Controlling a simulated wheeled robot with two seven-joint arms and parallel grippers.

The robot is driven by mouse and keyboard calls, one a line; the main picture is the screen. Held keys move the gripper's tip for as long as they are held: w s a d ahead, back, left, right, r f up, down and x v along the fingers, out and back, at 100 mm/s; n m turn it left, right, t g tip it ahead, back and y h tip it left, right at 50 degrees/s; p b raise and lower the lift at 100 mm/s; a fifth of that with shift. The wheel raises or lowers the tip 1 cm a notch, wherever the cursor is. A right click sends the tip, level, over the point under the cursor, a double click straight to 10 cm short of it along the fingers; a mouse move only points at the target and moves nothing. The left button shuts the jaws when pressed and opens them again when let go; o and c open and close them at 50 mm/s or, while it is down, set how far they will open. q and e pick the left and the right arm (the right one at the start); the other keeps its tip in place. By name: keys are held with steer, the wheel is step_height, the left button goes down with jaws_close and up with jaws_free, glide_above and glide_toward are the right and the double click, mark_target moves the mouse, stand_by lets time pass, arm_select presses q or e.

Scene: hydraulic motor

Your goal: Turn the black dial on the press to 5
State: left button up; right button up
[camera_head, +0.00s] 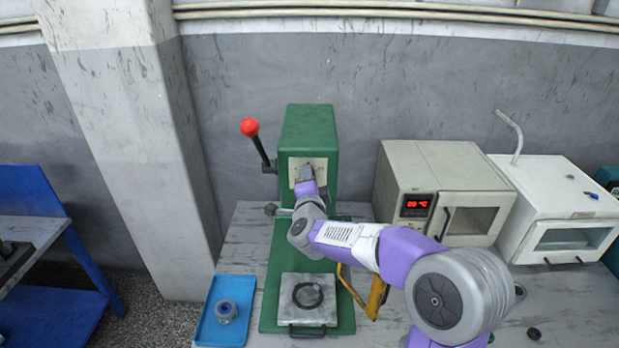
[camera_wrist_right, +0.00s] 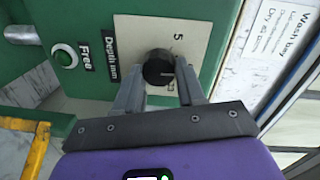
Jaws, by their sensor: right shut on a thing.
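The green press (camera_head: 309,130) stands against the back wall, with a red-knobbed lever (camera_head: 250,128) on its left. Its pale dial plate (camera_head: 295,165) is on the front. The black dial (camera_wrist_right: 157,66) shows in the wrist view; in the head view my gripper hides it. My right gripper (camera_wrist_right: 160,78) is shut on the dial, one finger on each side. A "5" (camera_wrist_right: 178,37) is printed on the plate above and right of the dial. Another mark (camera_wrist_right: 170,87) below is partly covered. A small light mark shows on the dial, too small to read exactly. My left gripper is out of view.
A beige oven (camera_head: 450,160) with a red display and a white cabinet (camera_head: 565,200) stand to the right. The press base holds a metal plate with a black ring (camera_head: 308,295). A blue tray (camera_head: 212,325) lies left. A yellow handle (camera_head: 377,296) is beside my arm.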

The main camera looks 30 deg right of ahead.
steer(key=shift+w+a+r+n+g+h+p, duration=0.15)
steer(key=shift+n+p, duration=0.8)
steer(key=shift+n, duration=0.8)
steer(key=shift+s+f+n+g+h+p, duration=0.1)
steer(key=shift+n+h+p, duration=0.1)
steer(key=shift+n+p, duration=1.2)
steer(key=shift+w+a+r+n+g+h+p, duration=0.15)
steer(key=shift+n+p, duration=0.35)
steer(key=shift+n, duration=1.65)
steer(key=shift+s+d+f, duration=0.1)
steer(key=shift+f, duration=0.05)
steer(key=o, duration=1)
steer(key=shift+o, duration=0.2)
steer(key=v, duration=0.7)
steer(key=shift+s+b, duration=0.25)
steer(key=shift+b, duration=0.1)
